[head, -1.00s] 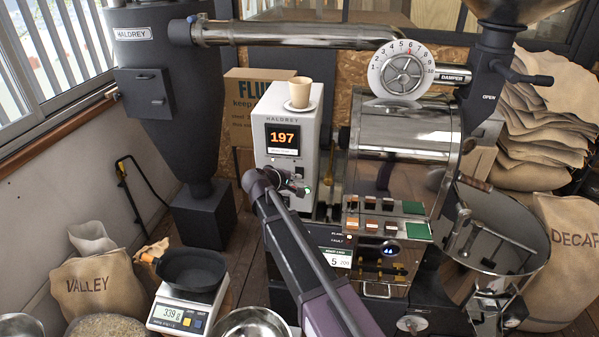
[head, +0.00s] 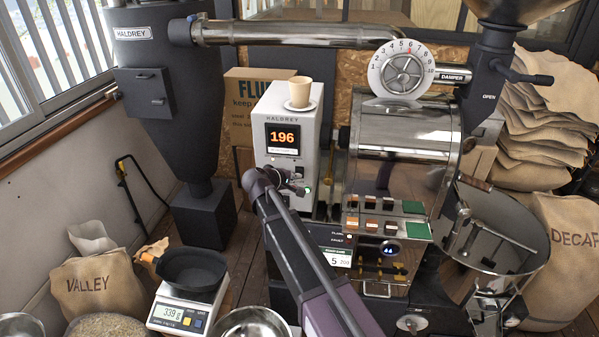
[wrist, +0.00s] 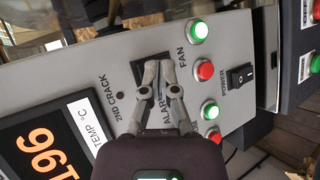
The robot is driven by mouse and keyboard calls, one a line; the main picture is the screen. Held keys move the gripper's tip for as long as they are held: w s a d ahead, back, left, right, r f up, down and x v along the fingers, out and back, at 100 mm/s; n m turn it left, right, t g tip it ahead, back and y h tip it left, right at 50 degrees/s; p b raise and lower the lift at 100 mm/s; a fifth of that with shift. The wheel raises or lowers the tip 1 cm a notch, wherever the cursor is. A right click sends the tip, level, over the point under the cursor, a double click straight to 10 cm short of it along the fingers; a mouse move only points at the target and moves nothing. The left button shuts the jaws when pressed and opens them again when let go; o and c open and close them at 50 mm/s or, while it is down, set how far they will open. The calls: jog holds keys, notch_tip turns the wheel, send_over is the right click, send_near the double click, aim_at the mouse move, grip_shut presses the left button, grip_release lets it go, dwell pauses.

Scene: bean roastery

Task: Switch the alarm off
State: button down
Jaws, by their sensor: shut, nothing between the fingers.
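The Haldrey control box (head: 286,110) stands in the middle of the head view, with an orange display (head: 284,138) reading 196. In the wrist view its panel carries a black rocker switch (wrist: 143,68) beside the ALARM label (wrist: 163,110). My gripper (wrist: 161,70) is shut and empty, its fingertips over this switch and partly hiding it and the label. I cannot tell whether the tips touch the switch, or which way it is set. In the head view my gripper (head: 296,182) is at the box's lower front.
A black power rocker (wrist: 240,75) and green fan buttons and lights, such as the green one (wrist: 199,30) and red one (wrist: 205,70), sit close by. A cup (head: 300,91) stands on top of the box. The steel roaster drum (head: 405,125) is right of it.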

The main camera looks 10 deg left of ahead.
jog(key=shift+w+r, duration=0.1)
jog(key=shift+w, duration=0.65)
dwell(1.3)
jog(key=shift+s, duration=0.2)
jog(key=shift+s, duration=0.55)
dwell(0.4)
jog(key=s, duration=0.5)
jog(key=shift+f+b, duration=0.3)
jog(key=shift+f, duration=0.05)
jog(key=shift+d, duration=0.1)
